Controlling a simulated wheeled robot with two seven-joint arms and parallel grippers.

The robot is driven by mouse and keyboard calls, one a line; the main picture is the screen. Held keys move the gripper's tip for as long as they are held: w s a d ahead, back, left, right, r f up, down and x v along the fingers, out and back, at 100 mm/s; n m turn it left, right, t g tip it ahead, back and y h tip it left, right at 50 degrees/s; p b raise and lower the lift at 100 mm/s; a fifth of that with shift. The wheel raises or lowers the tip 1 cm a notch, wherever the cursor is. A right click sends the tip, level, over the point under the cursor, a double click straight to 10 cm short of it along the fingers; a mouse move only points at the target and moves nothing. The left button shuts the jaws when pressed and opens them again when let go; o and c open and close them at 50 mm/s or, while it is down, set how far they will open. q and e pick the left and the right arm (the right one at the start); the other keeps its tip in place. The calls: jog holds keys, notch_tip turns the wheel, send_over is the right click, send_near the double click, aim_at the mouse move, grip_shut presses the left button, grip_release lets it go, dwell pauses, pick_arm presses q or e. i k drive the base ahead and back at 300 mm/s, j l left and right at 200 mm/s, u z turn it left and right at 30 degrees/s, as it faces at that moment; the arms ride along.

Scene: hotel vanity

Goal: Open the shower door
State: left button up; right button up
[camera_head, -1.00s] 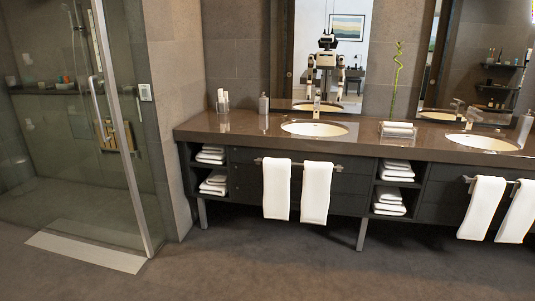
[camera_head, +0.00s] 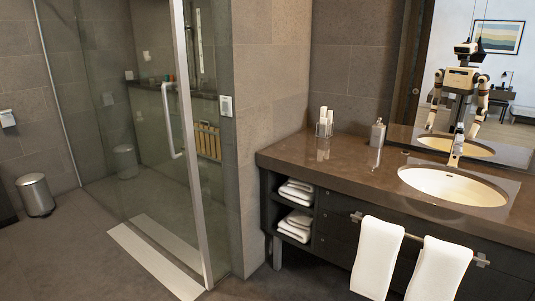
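The glass shower door (camera_head: 140,130) stands left of centre, with a metal frame post (camera_head: 188,140) on its right side. A vertical metal handle (camera_head: 171,120) is on the glass near that post. The door looks shut, though the glass makes this hard to be sure of. My own grippers do not show directly. My body shows only as a reflection in the mirror (camera_head: 520,95), where the grippers are too small and partly hidden to read.
The vanity counter (camera_head: 300,155) with a sink (camera_head: 452,185) and hanging towels (camera_head: 377,255) fills the right side. A metal bin (camera_head: 36,194) stands at far left. A pale floor strip (camera_head: 150,262) runs along the shower. The floor at lower left is clear.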

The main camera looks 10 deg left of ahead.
aim_at(165, 85)
jog(key=i+j+u, duration=0.2)
jog(key=i+u, duration=0.3)
jog(key=i+j+u, duration=0.1)
jog(key=i+u, duration=0.35)
jog(key=i+l+u, duration=0.1)
jog(key=i+u, duration=0.4)
jog(key=k, duration=0.1)
